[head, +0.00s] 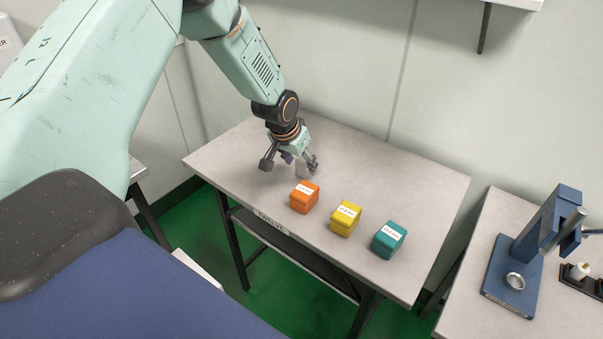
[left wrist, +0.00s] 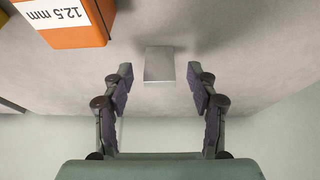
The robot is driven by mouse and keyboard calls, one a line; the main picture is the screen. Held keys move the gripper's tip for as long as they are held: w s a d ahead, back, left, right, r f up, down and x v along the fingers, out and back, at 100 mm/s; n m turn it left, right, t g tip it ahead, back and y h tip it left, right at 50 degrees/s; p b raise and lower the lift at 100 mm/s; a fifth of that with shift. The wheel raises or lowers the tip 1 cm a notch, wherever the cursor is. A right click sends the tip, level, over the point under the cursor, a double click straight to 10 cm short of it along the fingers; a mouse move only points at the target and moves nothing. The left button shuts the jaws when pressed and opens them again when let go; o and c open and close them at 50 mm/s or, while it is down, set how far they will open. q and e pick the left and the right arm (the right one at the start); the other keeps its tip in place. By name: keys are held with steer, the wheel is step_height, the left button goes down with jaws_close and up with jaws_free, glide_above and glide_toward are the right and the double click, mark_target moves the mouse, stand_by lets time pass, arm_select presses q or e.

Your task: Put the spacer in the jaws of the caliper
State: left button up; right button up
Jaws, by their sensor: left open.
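A small plain grey block, which looks like the spacer (left wrist: 160,63), lies on the table in the left wrist view, just ahead of and partly between my fingertips. There is a gap on each side of it. In the head view a grey block (head: 301,169) shows partly behind my fingers, near the orange box. My left gripper (head: 290,164) is open and low over the table; its two dark fingers also show in the left wrist view (left wrist: 160,72). I cannot make out a caliper in either view. My right gripper is not in view.
An orange box (head: 304,196) labelled 12.5 mm, a yellow box (head: 345,218) and a teal box (head: 388,239) stand in a row on the table (head: 420,190). A blue press-like stand (head: 512,262) is on another table at right. The back right of my table is clear.

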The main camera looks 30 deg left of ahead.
arm_select(q)
steer(key=shift+w+f, duration=0.25)
steer(key=shift+s+r, duration=0.2)
steer(key=shift+d, duration=0.1)
steer(key=shift+c, duration=0.8)
steer(key=shift+w+f, duration=0.15)
steer(key=c, duration=0.4)
jaws_close()
